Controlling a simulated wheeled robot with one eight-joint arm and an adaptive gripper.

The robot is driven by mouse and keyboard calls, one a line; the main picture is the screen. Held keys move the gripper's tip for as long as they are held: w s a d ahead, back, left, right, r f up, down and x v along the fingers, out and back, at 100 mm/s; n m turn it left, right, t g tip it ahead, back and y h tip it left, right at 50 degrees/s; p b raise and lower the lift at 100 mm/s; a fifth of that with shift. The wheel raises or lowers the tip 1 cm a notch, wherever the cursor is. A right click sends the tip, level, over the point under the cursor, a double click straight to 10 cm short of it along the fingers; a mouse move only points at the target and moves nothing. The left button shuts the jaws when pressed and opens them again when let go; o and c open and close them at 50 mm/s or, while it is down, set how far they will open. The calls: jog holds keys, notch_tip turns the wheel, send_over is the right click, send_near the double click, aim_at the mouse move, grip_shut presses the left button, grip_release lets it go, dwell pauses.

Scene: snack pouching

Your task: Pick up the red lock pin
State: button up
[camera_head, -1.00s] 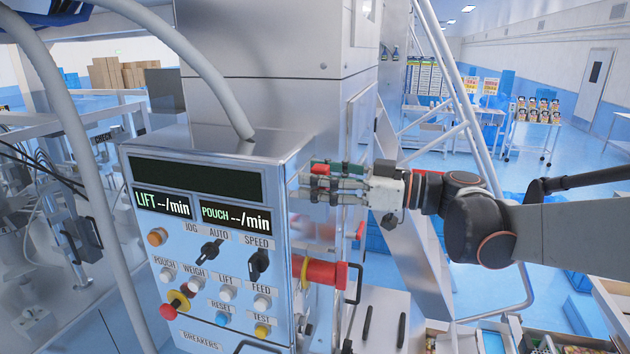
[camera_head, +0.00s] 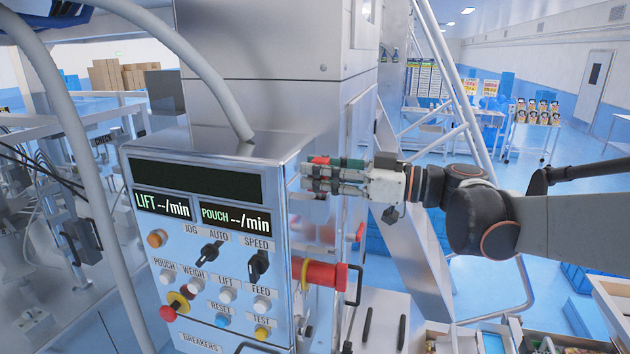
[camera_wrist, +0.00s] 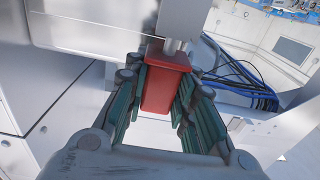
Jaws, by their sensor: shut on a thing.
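The red lock pin (camera_wrist: 166,85) is a red block-like piece in the middle of the wrist view. My gripper (camera_wrist: 162,92) has its green-padded fingers on both sides of it and is shut on it. A metal shaft shows at the far end of the pin, in front of the machine. In the head view my gripper (camera_head: 312,174) is at the right side of the steel machine, and a small red part of the pin (camera_head: 320,160) shows between the fingertips. The rest of the pin is hidden by the fingers there.
The control panel (camera_head: 205,250) with knobs and buttons is left of my gripper. A red cylinder (camera_head: 322,274) sticks out of the machine's side below it. Pale diagonal rails (camera_head: 440,70) stand behind my arm. Blue cables (camera_wrist: 240,92) run at right in the wrist view.

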notch_tip(320, 180, up, 18)
jog(key=shift+r+b, duration=0.2)
jog(key=shift+b, duration=0.2)
dwell(1.1)
